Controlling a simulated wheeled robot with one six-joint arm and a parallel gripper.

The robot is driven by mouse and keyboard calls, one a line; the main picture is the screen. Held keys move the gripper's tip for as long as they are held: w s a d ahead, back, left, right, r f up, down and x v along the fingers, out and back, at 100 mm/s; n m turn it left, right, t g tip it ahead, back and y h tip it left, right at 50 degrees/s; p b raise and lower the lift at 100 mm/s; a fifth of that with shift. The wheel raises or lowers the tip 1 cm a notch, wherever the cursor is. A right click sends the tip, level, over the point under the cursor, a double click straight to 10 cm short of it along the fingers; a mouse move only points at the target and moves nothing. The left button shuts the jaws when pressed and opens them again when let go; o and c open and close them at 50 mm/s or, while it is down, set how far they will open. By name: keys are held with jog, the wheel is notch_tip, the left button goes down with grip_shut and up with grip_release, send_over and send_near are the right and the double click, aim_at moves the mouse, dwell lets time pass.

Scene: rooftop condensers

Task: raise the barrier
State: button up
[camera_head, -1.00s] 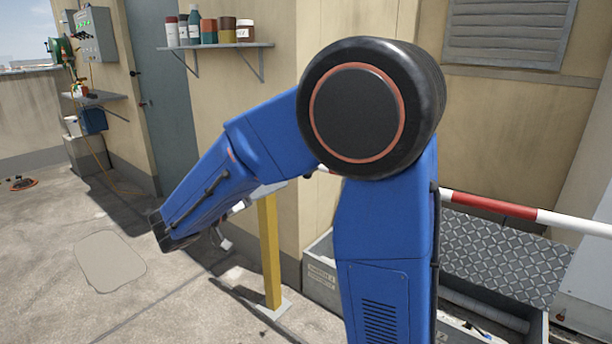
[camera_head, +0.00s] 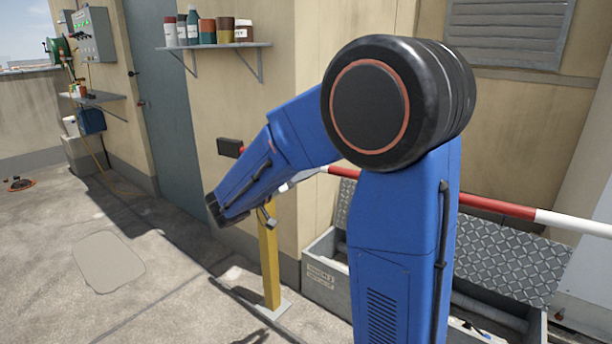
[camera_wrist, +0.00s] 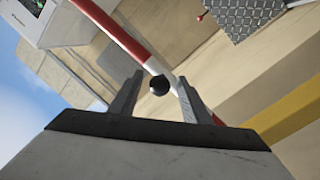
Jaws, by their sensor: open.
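The barrier is a red-and-white pole (camera_head: 495,207) running across the head view in front of the wall, partly hidden by my arm. A yellow post (camera_head: 269,262) stands near its left part, and a dark block (camera_head: 230,147) shows near the pole's left end. In the wrist view the pole (camera_wrist: 127,42) crosses diagonally beyond my gripper (camera_wrist: 160,78). My gripper is open, with a finger on each side of a round black knob (camera_wrist: 159,85). I cannot tell whether the fingers touch the knob.
A grey box with a raised tread-plate lid (camera_head: 505,262) sits behind my arm at the right. A wall shelf (camera_head: 215,46) holds several containers. A blue-grey door (camera_head: 162,100) is at the left. The concrete floor at front left is clear around a flat patch (camera_head: 108,262).

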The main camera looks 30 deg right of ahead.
jog(key=shift+d, duration=0.3)
jog(key=shift+c, duration=0.6)
grip_shut()
jog(key=shift+r, duration=0.4)
jog(key=w+a+r+n, duration=0.2)
jog(key=w+r+n, duration=0.2)
jog(key=r, duration=0.5)
jog(key=w+a+r+n, duration=0.1)
jog(key=w+r+n, duration=0.35)
jog(key=r, duration=0.55)
jog(key=w+a+r+n+t, duration=0.1)
jog(key=w+a+r+n, duration=0.1)
jog(key=w, duration=0.4)
jog(key=w+a+r+n+t, duration=0.1)
jog(key=w+a+r+n, duration=0.2)
jog(key=w+n, duration=0.2)
jog(key=w+a+r+n+t, duration=0.1)
jog(key=w+a+r+n, duration=0.1)
jog(key=w, duration=0.7)
jog(key=shift+a+r+n+h, duration=0.2)
jog(key=shift+r+n+h, duration=0.2)
jog(key=shift+r+n, duration=0.35)
